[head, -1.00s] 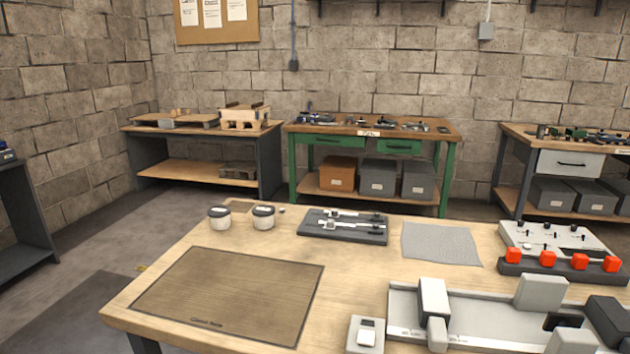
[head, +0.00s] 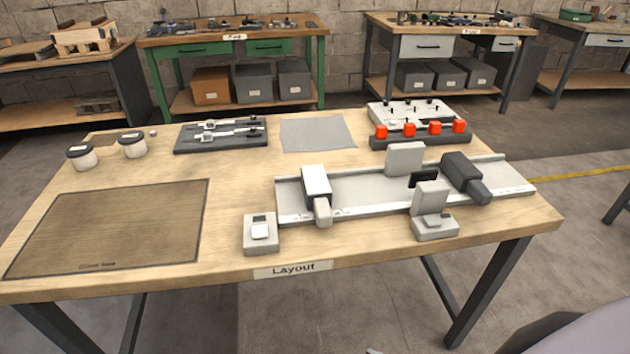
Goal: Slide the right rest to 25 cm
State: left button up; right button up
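A long pale rail (head: 365,192) lies on the front right of the wooden table. The left rest (head: 316,182), a block with a white top and a grey front knob, sits across the rail's left part. The right rest (head: 462,172), a dark block with a grey front knob, sits across its right part. Between them, a pale upright plate (head: 405,158) stands at the back and another (head: 430,196) at the front, with a small black piece (head: 423,180) between the plates. Scale marks on the rail are too small to read. Neither gripper is in view.
Small grey boxes stand in front of the rail at left (head: 260,236) and right (head: 434,228). Behind it are a dark bar with red blocks (head: 408,138), a grey cloth (head: 316,134) and a caliper tray (head: 222,137). A brown mat (head: 110,230) lies at left.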

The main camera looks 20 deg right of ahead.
aim_at(461, 172)
jog(key=z, duration=1.6)
